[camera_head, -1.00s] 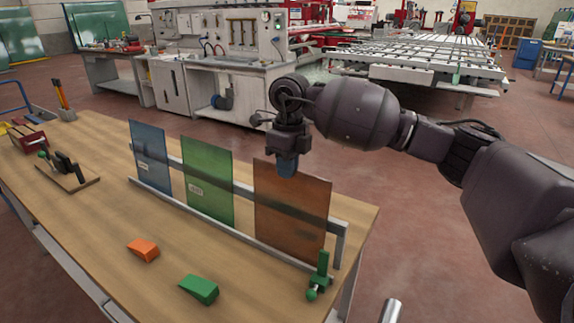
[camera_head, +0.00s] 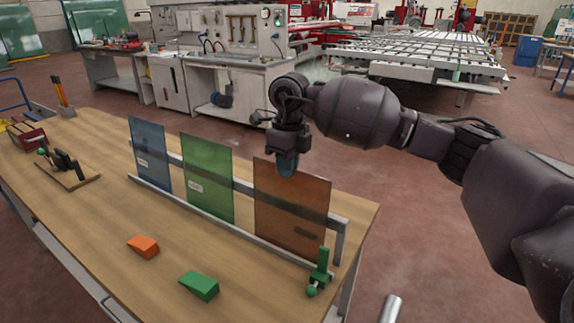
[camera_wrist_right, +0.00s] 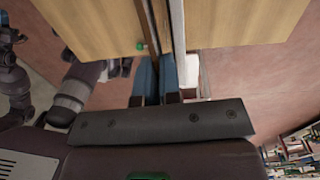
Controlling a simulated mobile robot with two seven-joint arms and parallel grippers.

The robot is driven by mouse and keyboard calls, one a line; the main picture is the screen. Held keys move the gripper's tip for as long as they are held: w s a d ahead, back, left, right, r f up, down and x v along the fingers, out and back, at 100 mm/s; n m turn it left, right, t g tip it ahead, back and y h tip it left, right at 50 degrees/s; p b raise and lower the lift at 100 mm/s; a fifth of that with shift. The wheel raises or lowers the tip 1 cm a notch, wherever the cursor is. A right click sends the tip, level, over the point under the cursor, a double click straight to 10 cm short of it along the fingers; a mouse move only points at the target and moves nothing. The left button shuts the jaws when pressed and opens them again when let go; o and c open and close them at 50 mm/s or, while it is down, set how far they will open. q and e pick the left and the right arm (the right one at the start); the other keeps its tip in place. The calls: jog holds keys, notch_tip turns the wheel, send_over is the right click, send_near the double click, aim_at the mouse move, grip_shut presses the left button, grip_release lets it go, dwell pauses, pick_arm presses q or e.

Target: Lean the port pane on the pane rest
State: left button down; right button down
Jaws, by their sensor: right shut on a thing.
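A reddish-brown see-through pane (camera_head: 284,222), which I take as the port pane, stands in the right part of the pane rest (camera_head: 340,243). The rest has a low front rail and a raised back bar, which shows dark through the pane. Its lower edge appears to be at the rail; exact contact is unclear. My right gripper (camera_head: 287,168) is shut on the pane's top edge from above. In the wrist view its blue fingers (camera_wrist_right: 158,80) straddle a thin edge. A blue pane (camera_head: 150,150) and a green pane (camera_head: 207,178) lean farther left on the rest. My left gripper is out of view.
A green clamp-like piece (camera_head: 319,272) stands by the rest's right end. An orange wedge (camera_head: 143,246) and a green wedge (camera_head: 199,285) lie on the wooden table (camera_head: 90,235) in front. A dark tool on a board (camera_head: 67,167) is farther left.

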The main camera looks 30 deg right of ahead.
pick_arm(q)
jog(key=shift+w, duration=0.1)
pick_arm(e)
jog(key=shift+f, duration=0.15)
jog(key=c, duration=1.2)
grip_release()
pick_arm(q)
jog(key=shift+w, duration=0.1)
pick_arm(e)
jog(key=shift+f, duration=0.1)
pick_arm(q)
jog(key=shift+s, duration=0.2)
pick_arm(e)
jog(key=r, duration=1.1)
jog(key=shift+w+d, duration=0.15)
jog(key=shift+d, duration=0.15)
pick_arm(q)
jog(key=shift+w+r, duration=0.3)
